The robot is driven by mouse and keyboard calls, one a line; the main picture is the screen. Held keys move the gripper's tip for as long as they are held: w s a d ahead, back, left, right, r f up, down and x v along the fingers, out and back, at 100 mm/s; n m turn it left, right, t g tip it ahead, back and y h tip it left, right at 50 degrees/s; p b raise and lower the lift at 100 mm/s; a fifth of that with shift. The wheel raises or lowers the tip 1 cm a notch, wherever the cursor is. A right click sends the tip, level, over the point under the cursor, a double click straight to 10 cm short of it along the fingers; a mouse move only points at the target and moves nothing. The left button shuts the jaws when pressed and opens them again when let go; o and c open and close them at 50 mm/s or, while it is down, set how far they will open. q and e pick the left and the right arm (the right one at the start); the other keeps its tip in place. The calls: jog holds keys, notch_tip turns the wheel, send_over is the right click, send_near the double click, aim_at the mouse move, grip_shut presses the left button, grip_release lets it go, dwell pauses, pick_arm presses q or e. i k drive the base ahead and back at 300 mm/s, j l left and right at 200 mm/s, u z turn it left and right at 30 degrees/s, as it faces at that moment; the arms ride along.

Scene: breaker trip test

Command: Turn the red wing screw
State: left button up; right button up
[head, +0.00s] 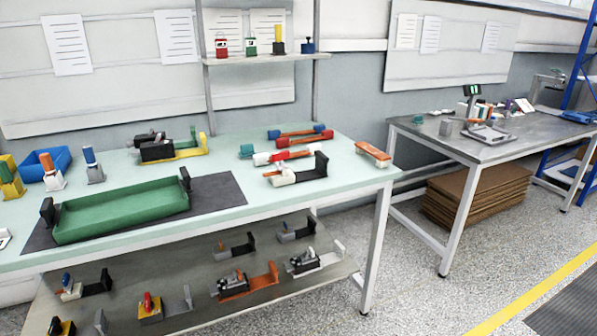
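I cannot single out the red wing screw with certainty. A small red upright part (148,300) stands on a yellow block on the lower shelf, at the bottom left of the head view. Neither of my grippers shows in the head view.
The pale green bench (340,150) carries a green tray (120,212) on a dark mat, a blue bin (58,160) and several clamp-like fixtures. A metal table (490,150) stands right, with cardboard (475,195) beneath. The speckled floor in front is clear.

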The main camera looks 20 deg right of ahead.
aim_at(279, 155)
jog(key=i+l, duration=0.4)
jog(key=l, duration=0.15)
jog(key=i+l, duration=0.8)
jog(key=l, duration=0.25)
jog(key=i+l, duration=0.45)
jog(key=l, duration=0.1)
